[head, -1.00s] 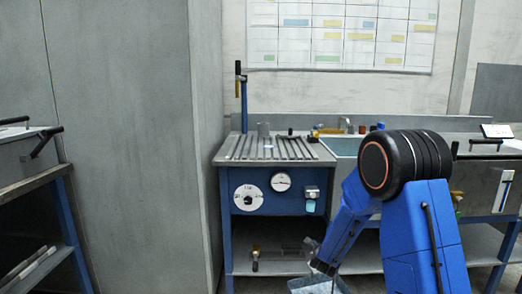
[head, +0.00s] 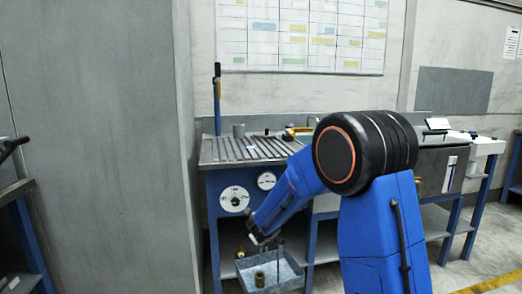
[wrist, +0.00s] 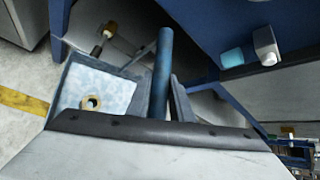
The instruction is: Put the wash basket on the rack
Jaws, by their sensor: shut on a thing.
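The wash basket (head: 298,268) is an open grey-blue metal tray with a thin upright handle, in front of the bench's lower part in the head view. A short brass cylinder (head: 260,279) stands inside it. My gripper (head: 264,239) is shut at the top of the basket's handle, and the basket hangs below it. In the wrist view the basket (wrist: 68,88) shows at the left with the brass piece (wrist: 90,102) inside; the fingertips' grip is not clear there. The rack (head: 240,150) is the ribbed grey top on the bench's left, above the basket, with its right part behind my arm.
Dials (head: 234,199) are on the bench front. A sink lies right of the rack, partly hidden by my arm. A tall grey cabinet (head: 90,140) stands close on the left.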

